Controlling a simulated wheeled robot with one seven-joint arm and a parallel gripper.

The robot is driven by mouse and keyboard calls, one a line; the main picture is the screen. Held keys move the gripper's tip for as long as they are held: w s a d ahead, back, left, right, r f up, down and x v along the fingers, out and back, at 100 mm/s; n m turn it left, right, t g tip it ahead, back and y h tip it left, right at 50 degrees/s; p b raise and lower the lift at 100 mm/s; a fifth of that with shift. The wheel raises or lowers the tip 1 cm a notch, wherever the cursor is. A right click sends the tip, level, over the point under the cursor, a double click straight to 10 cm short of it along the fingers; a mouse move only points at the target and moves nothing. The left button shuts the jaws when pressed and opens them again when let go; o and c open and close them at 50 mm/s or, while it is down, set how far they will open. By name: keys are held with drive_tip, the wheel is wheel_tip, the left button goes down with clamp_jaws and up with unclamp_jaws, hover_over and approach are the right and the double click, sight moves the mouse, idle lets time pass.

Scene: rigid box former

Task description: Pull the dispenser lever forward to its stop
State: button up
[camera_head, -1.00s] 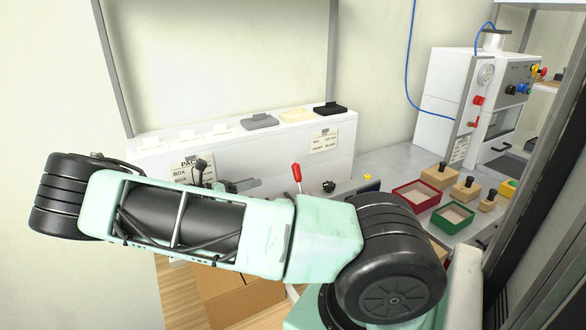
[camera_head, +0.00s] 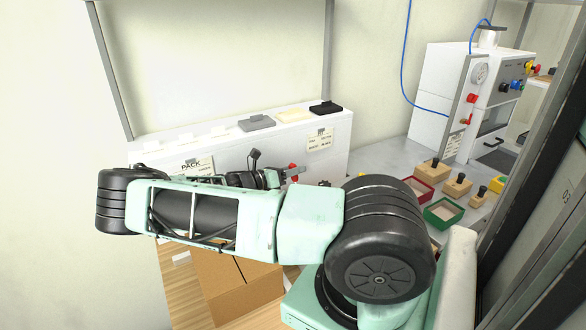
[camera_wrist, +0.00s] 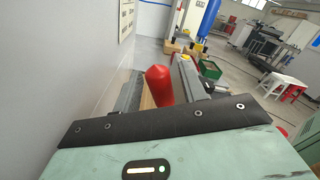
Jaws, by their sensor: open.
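The dispenser lever shows as a red handle (camera_wrist: 158,85) in the wrist view, close in front of my gripper and between its two grey fingers. In the head view only a small part of the red handle (camera_head: 293,167) shows beside the fingers; its lower part is hidden behind my arm. My gripper (camera_head: 283,175) is open around or just behind the handle; I cannot tell whether a finger touches it.
A white ledge (camera_head: 228,147) with grey, cream and black pieces on top runs behind the lever. A red-rimmed tray (camera_head: 420,190) and a green-rimmed tray (camera_head: 443,211) with wooden knobbed blocks stand right. A cardboard box (camera_head: 232,280) lies below my arm.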

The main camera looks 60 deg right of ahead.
clamp_jaws()
drive_tip(key=shift+s+a+r+m, duration=0.2)
drive_tip(key=shift+s+m, duration=0.2)
drive_tip(key=shift+m, duration=0.15)
drive_tip(key=shift+s+a+r+m, duration=0.1)
drive_tip(key=shift+s+a+m, duration=0.1)
drive_tip(key=shift+s+m, duration=0.25)
drive_tip(key=shift+s+a+f+m+b, duration=0.1)
drive_tip(key=shift+s+a+m+b, duration=0.4)
drive_tip(key=shift+s+m, duration=0.6)
drive_tip(key=shift+s+a+f+m+b, duration=0.15)
drive_tip(key=shift+s+a+m+b, duration=0.35)
drive_tip(key=shift+m, duration=1.05)
drive_tip(key=shift+s+a+f+m+b, duration=0.1)
drive_tip(key=shift+s+a+m+b, duration=0.35)
drive_tip(key=shift+s+m, duration=0.7)
drive_tip(key=shift+w+m, duration=0.15)
drive_tip(key=shift+m, duration=0.15)
unclamp_jaws()
